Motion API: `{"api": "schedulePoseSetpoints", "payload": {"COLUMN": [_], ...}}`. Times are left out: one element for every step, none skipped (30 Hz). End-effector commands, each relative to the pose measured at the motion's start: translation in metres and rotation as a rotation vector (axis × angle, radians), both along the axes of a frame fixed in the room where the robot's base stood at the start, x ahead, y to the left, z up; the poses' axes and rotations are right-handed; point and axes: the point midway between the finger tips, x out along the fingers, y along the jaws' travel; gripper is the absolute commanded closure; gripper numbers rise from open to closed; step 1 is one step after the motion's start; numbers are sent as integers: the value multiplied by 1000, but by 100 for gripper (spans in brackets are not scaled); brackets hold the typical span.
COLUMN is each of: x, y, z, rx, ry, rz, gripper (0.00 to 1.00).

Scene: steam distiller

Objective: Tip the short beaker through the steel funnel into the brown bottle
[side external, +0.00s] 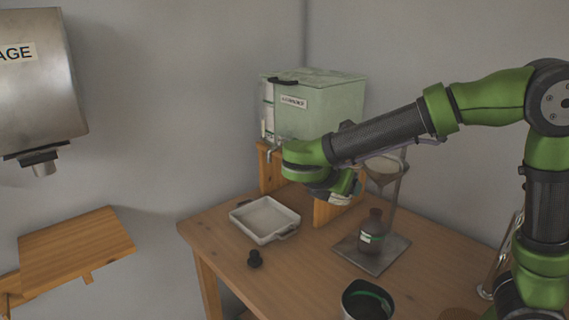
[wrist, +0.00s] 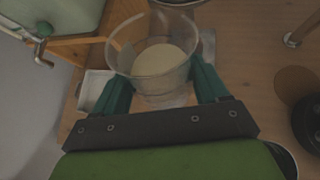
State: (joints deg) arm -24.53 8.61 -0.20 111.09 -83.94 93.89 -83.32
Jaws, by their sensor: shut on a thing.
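My gripper (side external: 343,188) is shut on the short beaker, a clear glass with pale content; both show in the wrist view, with the green fingers (wrist: 163,78) on either side of the beaker (wrist: 152,62). The beaker looks roughly upright there. In the side view it is mostly hidden by my gripper. The funnel (side external: 383,170) sits high on a stand, just right of my gripper. The brown bottle (side external: 372,230), with a pale label, stands upright on the stand's grey base below the funnel. The bottle's mouth looks open.
A pale green tank (side external: 318,105) with a tap stands on a wooden support behind my gripper. A dark round container (side external: 367,301) stands at the front. Bare table lies between.

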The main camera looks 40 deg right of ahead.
Motion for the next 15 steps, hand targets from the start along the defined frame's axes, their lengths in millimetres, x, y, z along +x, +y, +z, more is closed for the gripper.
{"api": "schedulePoseSetpoints", "payload": {"x": [0, 0, 0, -1, -1, -1, -1, -1, -2, -2, -2, -2, -2, -2, -3], "y": [-2, -4, -5, -6, -8, -9, -10, -11, -13, -14, -15, -17, -18, -19, -21], "z": [3, 4, 5, 6, 7, 8, 9, 10, 12, 13, 14, 15, 16, 17, 19], "rx": [25, 40, 59, 74, 89, 109, 123, 138, 158, 173, 188, 207, 223, 237, 258], "ry": [-9, -10, -13, -15, -19, -22, -23, -25, -28, -31, -34, -36, -37, -40, -44], "rz": [0, -2, -2, -3, -3, -3, -2, -2, -1, -1, -2, -3, -2, -2, 0], "gripper": [71, 71, 71, 71, 71, 71, 71, 71, 71, 71, 71, 71, 71, 71, 71]}}
